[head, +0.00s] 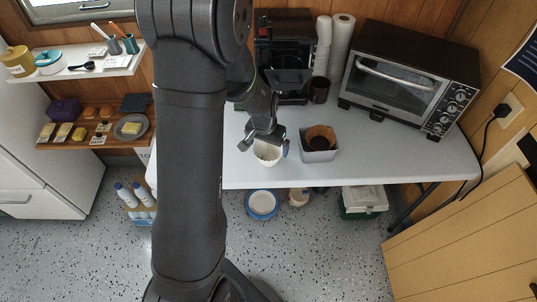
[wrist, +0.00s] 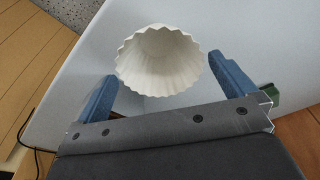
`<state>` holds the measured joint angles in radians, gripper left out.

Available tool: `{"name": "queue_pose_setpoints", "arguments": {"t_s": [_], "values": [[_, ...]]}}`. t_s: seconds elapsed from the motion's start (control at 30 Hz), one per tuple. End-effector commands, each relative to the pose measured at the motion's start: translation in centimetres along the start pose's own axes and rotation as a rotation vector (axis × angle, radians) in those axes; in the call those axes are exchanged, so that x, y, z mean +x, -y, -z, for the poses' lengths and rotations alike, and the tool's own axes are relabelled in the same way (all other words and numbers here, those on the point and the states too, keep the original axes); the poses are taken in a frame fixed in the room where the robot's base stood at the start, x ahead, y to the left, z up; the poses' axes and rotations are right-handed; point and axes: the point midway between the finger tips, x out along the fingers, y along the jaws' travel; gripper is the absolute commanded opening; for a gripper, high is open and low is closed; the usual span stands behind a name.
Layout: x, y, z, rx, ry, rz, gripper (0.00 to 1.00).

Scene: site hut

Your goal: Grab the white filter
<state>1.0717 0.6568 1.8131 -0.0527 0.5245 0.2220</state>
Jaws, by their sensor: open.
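The white filter (head: 267,151) is a fluted paper cup near the front edge of the white table (head: 240,172). In the wrist view the white filter (wrist: 160,62) shows its open, scalloped mouth, and it looks empty. My gripper (head: 265,147) is over the filter in the head view. In the wrist view my gripper (wrist: 165,85) is open, with one blue finger on each side of the filter.
A grey container (head: 319,155) with a brown filter (head: 321,137) holding dark contents stands just right of my gripper. A coffee machine (head: 287,55), paper rolls (head: 341,45) and a toaster oven (head: 408,75) stand behind. The table's front right is clear.

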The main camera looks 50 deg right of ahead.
Motion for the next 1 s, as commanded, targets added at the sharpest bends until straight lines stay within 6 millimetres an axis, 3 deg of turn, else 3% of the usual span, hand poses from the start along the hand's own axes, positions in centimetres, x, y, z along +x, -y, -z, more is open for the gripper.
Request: {"name": "queue_pose_setpoints", "arguments": {"t_s": [0.17, 0.57, 0.9, 1.0], "values": [[0.9, 0.0, 0.0, 0.000, 0.001, 0.000, 1.00], [5.8, 0.0, 0.0, 0.000, 0.002, -0.001, 1.00], [6.3, 0.0, 0.0, 0.000, 0.000, 0.000, 1.00], [6.3, 0.0, 0.0, 0.000, 0.000, 0.000, 0.80]]}}
